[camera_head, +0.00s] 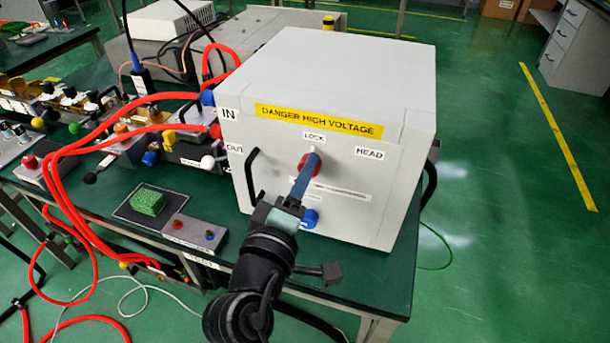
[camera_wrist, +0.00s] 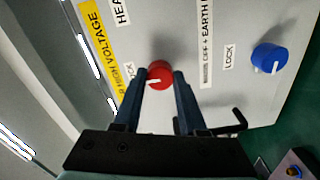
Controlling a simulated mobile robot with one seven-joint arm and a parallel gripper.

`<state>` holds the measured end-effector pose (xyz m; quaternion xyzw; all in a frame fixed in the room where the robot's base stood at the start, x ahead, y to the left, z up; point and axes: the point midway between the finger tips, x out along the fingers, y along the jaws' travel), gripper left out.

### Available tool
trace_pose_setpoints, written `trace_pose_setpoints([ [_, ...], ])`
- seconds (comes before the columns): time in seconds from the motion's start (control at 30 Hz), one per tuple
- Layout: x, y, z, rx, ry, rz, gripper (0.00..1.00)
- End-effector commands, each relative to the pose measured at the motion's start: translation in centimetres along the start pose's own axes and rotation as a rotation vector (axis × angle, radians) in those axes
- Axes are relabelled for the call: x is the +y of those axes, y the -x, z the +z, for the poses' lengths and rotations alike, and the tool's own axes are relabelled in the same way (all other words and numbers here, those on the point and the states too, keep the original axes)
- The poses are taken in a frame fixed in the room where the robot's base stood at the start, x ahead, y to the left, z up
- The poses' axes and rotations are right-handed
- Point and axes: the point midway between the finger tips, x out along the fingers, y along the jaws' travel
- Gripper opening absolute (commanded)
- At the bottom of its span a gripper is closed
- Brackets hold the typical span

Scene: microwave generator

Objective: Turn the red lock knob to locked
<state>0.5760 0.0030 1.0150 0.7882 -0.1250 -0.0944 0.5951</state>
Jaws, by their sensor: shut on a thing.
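The red lock knob (camera_head: 310,163) is on the front of the white box (camera_head: 335,75), under a LOCK label. In the wrist view the red knob (camera_wrist: 159,75) sits between the fingertips of my gripper (camera_wrist: 161,78), with a white mark on its face. My gripper (camera_head: 312,160) reaches the knob from the front and is shut on it. In the head view the fingers hide part of the knob. A blue knob (camera_head: 308,218) is lower on the same panel, and it also shows in the wrist view (camera_wrist: 269,58) next to another LOCK label.
A black handle (camera_head: 250,178) stands out at the panel's left, and another (camera_head: 430,175) is at the right side. Red hoses (camera_head: 75,150) run across the bench left of the box. A green block (camera_head: 149,202) lies on a dark pad.

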Motion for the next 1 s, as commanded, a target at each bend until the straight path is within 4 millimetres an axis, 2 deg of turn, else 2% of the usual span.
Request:
trace_pose_setpoints([
  [0.2,0.0,0.0,0.0,0.0,-0.003,-0.001,0.0],
  [0.23,0.0,0.0,0.0,0.0,-0.003,-0.001,0.46],
  [0.37,0.0,0.0,0.0,0.0,-0.002,-0.001,0.7],
  [0.67,0.0,0.1,0.0,0.0,0.0,-0.001,0.71],
  [0.77,-0.1,0.7,-0.1,0.002,0.001,-0.001,0.71],
  [0.87,-0.2,2.1,-0.1,0.003,0.001,-0.002,0.71],
  [1.0,-0.3,5.2,0.0,0.003,0.001,-0.004,0.71],
])
